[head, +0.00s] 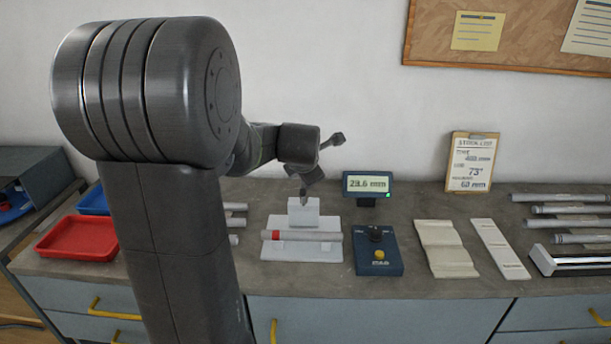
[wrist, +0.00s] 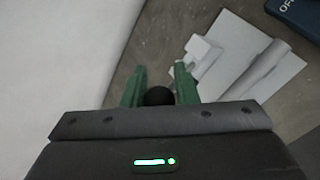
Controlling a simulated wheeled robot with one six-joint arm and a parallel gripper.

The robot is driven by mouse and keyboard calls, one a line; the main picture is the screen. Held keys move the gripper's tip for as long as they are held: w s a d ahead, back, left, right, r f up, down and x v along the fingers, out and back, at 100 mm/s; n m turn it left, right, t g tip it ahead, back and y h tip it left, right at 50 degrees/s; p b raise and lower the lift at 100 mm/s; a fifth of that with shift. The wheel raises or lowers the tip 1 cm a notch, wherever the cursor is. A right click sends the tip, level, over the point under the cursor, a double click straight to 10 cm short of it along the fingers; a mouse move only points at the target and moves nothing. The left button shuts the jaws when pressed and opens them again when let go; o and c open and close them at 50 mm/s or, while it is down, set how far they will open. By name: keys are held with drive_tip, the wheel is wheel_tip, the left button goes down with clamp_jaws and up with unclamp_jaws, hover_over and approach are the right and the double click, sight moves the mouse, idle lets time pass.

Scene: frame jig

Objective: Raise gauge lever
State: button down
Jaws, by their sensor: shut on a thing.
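The gauge is a white block (head: 303,212) on a flat white base (head: 268,253), and a grey tube with a red band lies across the base. In the wrist view the gauge base (wrist: 238,50) is at the upper right. My gripper (wrist: 160,80) has its two green fingers on either side of a round black knob (wrist: 158,96), shut on it close to the palm. I take the knob for the lever's end; the rest of the lever is hidden. In the head view my gripper (head: 304,192) is just above the white block, small and partly hidden by my wrist.
A display (head: 367,185) reading about 23.6 mm stands behind a dark blue button box (head: 378,255). A red tray (head: 79,240) is at the left. White profile pieces (head: 445,248) and several grey tubes (head: 565,210) lie to the right. A wall rises behind the bench.

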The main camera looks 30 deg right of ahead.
drive_tip(key=shift+w+a+f, duration=0.1)
drive_tip(key=shift+a, duration=0.05)
drive_tip(key=c, duration=1.5)
unclamp_jaws()
drive_tip(key=o, duration=0.3)
drive_tip(key=shift+w+a+f, duration=0.1)
drive_tip(key=shift+w+a, duration=0.05)
drive_tip(key=shift+a, duration=0.05)
drive_tip(key=shift+s+r, duration=0.2)
drive_tip(key=shift+r, duration=0.1)
drive_tip(key=b+v, duration=0.2)
drive_tip(key=v, duration=1.1)
drive_tip(key=shift+s+r, duration=0.1)
